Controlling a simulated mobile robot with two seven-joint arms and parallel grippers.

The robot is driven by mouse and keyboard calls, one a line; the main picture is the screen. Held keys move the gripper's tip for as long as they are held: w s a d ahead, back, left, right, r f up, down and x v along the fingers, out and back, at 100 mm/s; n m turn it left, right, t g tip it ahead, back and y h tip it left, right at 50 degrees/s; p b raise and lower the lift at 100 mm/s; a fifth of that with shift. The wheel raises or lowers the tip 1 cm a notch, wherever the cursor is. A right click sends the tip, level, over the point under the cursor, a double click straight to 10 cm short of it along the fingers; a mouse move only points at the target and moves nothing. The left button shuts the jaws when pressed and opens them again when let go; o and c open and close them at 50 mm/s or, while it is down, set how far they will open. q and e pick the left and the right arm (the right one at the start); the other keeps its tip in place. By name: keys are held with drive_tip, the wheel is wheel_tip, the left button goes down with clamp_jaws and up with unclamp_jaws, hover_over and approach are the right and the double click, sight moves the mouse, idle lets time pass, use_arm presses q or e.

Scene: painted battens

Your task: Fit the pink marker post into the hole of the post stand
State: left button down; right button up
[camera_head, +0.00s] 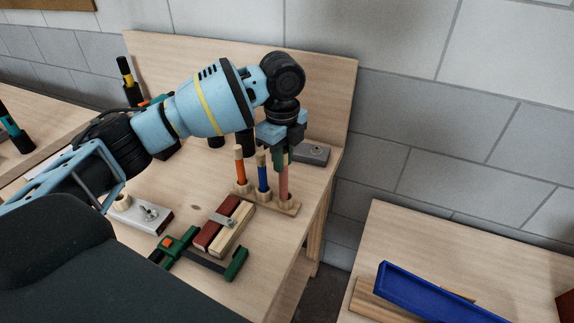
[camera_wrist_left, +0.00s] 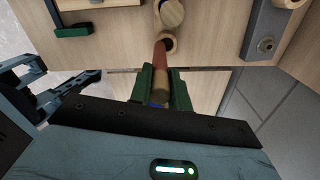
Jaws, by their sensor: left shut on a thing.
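My left gripper (camera_head: 281,152) points down over the right end of the wooden post stand (camera_head: 266,206) and is shut on the pink marker post (camera_head: 284,183). The post looks about upright. Its lower end meets the stand's right-end collar; I cannot tell how deep it sits. In the left wrist view the green fingers (camera_wrist_left: 160,88) grip the reddish post (camera_wrist_left: 160,56), which runs to a round wooden collar (camera_wrist_left: 168,42). An orange post (camera_head: 240,170) and a blue post (camera_head: 263,178) stand in the other places. My right gripper is out of view.
A red and pale wood block pair (camera_head: 224,226) and a green clamp (camera_head: 205,256) lie in front of the stand. A grey metal piece (camera_head: 311,153) is behind it. The table's right edge is close by. A blue tray (camera_head: 430,293) lies on another table.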

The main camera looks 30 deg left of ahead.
sight(285, 167)
use_arm(q)
drive_tip(key=shift+w, duration=0.75)
drive_tip(key=shift+s+f, duration=0.1)
drive_tip(key=shift+f, duration=1.75)
drive_tip(key=c, duration=1.3)
unclamp_jaws()
wheel_tip(285, 167, up, 12)
drive_tip(key=shift+r, duration=0.15)
drive_tip(key=shift+d, duration=0.1)
